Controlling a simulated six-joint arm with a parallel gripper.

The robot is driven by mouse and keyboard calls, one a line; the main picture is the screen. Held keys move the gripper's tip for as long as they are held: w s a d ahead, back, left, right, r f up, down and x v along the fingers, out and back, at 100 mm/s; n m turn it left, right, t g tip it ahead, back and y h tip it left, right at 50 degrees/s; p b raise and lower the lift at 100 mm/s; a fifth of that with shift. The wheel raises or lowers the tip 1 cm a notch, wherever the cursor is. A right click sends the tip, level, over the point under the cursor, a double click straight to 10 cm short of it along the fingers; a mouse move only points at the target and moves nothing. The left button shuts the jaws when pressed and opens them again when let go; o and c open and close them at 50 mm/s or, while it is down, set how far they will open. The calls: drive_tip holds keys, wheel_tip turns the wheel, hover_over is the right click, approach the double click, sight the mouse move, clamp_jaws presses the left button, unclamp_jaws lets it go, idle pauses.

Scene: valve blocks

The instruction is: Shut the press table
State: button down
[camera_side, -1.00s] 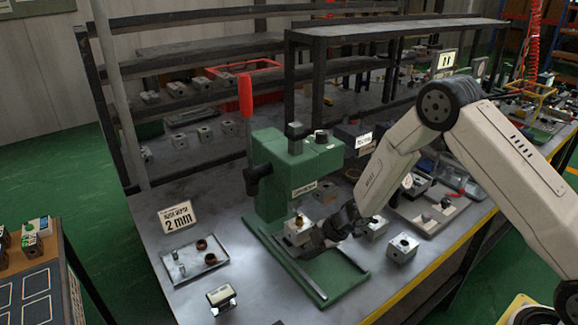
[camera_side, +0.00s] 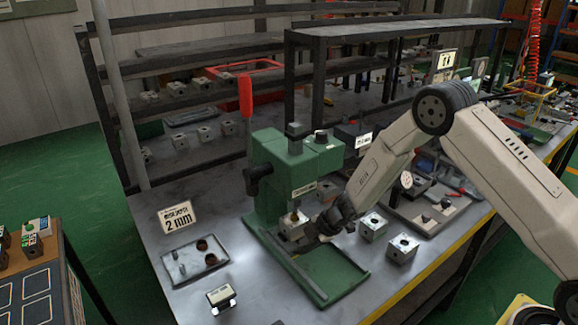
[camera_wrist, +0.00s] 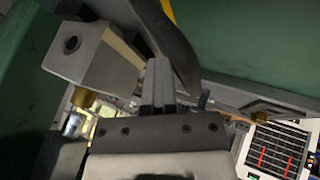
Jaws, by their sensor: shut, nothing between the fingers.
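The green bench press (camera_side: 285,165) stands on the workbench, with a long red-gripped lever (camera_side: 245,95). Its green base (camera_side: 335,280) carries a dark rail and juts out to the front. A grey valve block (camera_side: 292,227) with a brass-coloured part on top sits under the press head. The press table beneath it is mostly hidden by the block and my gripper. My gripper (camera_side: 318,234) is shut and empty, low over the base, close to the block's right side; I cannot tell whether they touch. In the wrist view the shut fingers (camera_wrist: 158,85) point between a grey block (camera_wrist: 90,52) and green surfaces.
Two grey blocks (camera_side: 402,248) stand right of the base. A tray with bushings (camera_side: 195,260), a 2 mm sign (camera_side: 177,216) and a small stand (camera_side: 221,298) are to the left. A dial gauge (camera_side: 406,180) and fixtures lie behind my forearm.

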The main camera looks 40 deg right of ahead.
drive_tip(key=v, duration=1)
idle(0.3)
drive_tip(key=s+d+r+m+h, duration=0.3)
drive_tip(key=s+r+m+h, duration=0.2)
drive_tip(key=s+r+m, duration=0.3)
drive_tip(key=s+a+r+m+g, duration=0.1)
drive_tip(key=s+a+m+g, duration=0.1)
drive_tip(key=s+m, duration=0.6)
drive_tip(key=s+g, duration=0.1)
drive_tip(key=s, duration=0.3)
drive_tip(key=shift+m, duration=0.4)
